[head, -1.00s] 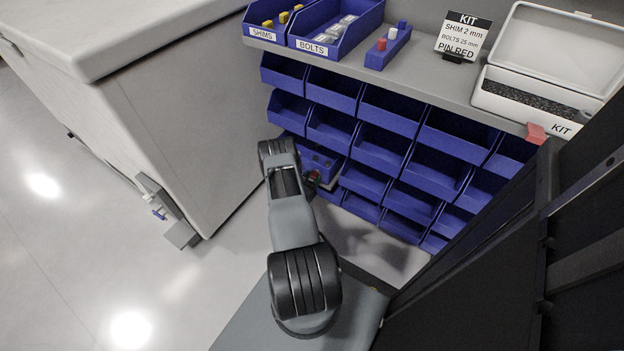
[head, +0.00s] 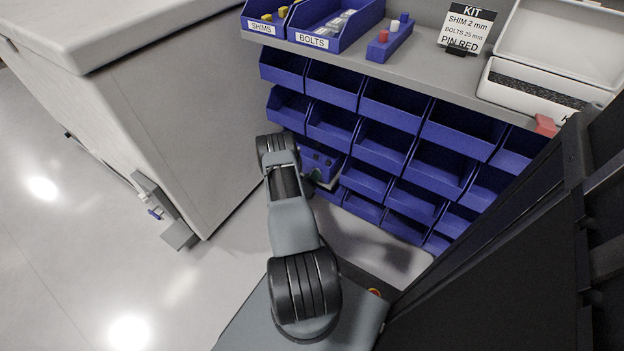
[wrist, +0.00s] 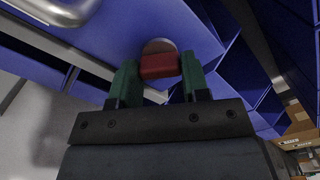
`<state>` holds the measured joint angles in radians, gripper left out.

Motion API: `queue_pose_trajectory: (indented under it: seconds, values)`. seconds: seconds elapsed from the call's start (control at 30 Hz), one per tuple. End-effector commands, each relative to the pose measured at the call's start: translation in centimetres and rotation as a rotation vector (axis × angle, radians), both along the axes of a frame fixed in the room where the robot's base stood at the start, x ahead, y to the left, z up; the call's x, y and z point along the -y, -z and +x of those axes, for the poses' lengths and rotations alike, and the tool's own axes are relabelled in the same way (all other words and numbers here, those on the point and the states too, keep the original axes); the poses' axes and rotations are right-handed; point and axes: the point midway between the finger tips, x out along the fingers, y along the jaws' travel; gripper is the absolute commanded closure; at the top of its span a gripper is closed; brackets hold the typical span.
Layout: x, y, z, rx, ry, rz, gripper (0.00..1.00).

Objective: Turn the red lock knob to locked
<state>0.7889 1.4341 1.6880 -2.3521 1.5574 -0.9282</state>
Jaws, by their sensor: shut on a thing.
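The red lock knob (wrist: 159,66) shows in the wrist view in front of a round grey disc (wrist: 158,46) on a blue surface. My gripper (wrist: 160,75) has its green fingers on either side of the knob and is shut on it. The knob's red bar lies nearly level across the wrist picture. No lock markings can be read. In the head view my gripper is mostly hidden behind my arm, low beside the blue bins, and the knob cannot be made out.
Rows of blue bins (head: 386,142) fill the rack below a grey shelf (head: 440,82). A bin of bolts (head: 340,40), a kit sign (head: 467,28) and an open white case (head: 545,88) stand on the shelf. A large pale cabinet (head: 185,125) stands left of my arm. Floor is clear at far left.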

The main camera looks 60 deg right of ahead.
Motion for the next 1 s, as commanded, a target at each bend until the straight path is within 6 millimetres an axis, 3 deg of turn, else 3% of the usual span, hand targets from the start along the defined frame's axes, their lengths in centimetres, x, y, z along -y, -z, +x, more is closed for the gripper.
queue_pose_trajectory:
  seconds: [0.5, 1.0]
  values:
    - [-0.02, 0.1, -0.03, -0.449, 0.0, 0.005, 0.81]
    - [-0.01, 0.05, -0.03, -0.656, 0.0, 0.006, 0.81]
